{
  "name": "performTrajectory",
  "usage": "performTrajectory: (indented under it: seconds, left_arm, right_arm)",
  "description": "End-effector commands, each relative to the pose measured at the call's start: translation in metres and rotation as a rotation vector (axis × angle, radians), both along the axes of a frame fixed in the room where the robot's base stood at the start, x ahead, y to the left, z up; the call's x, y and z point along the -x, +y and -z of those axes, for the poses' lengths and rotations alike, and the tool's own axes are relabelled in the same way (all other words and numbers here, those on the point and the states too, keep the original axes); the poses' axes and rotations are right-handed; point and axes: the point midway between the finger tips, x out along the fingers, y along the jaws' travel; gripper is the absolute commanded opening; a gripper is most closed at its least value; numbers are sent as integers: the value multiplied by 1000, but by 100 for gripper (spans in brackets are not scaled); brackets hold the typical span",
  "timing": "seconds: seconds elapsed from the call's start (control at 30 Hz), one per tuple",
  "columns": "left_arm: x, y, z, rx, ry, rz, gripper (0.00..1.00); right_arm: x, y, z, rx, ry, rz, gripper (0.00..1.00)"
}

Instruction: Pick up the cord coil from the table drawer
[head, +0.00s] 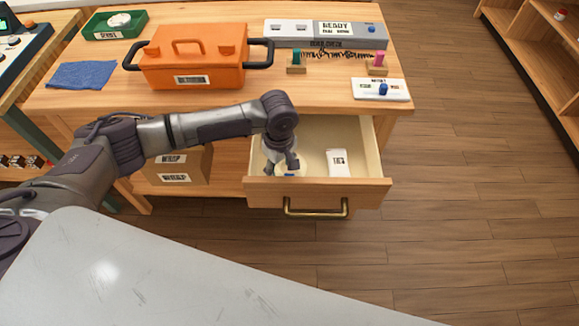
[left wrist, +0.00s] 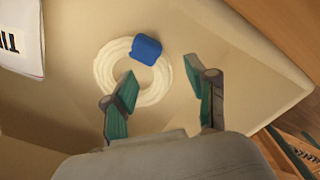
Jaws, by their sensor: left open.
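The cord coil (left wrist: 105,68) is a cream ring with a blue piece (left wrist: 146,50) on its far edge, lying flat on the drawer floor in the left wrist view. In the head view the open table drawer (head: 360,188) holds it, mostly hidden behind my gripper. My left gripper (head: 281,168) reaches down into the left part of the drawer. In the left wrist view its fingers (left wrist: 165,100) are apart and empty; the left finger overlaps the coil in the picture, and the right finger is beside it. I cannot tell the height gap. My right gripper is not in view.
A white labelled packet (head: 338,163) lies in the drawer to the right. The drawer front has a brass handle (head: 315,211). On the table (head: 225,101) stand an orange case (head: 193,60) and a white switch panel (head: 380,90). Floor to the right is clear.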

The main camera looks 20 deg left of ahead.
Motion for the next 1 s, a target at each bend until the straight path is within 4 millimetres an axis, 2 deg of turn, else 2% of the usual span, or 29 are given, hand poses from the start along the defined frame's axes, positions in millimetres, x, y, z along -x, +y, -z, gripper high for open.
performTrajectory:
  seconds: [0.03,0.13,0.4,0.73,1.0]
  left_arm:
    - [0,0,9,0,0,0,57]
    - [0,0,17,0,-1,0,57]
    - [0,0,20,0,-1,1,57]
    - [0,0,20,0,-1,0,2]
    - [0,0,19,1,-2,0,0]
  right_arm:
    - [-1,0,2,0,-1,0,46]
    - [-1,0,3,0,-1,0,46]
    - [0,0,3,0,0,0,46]
    - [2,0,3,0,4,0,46]
    - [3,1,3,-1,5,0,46]
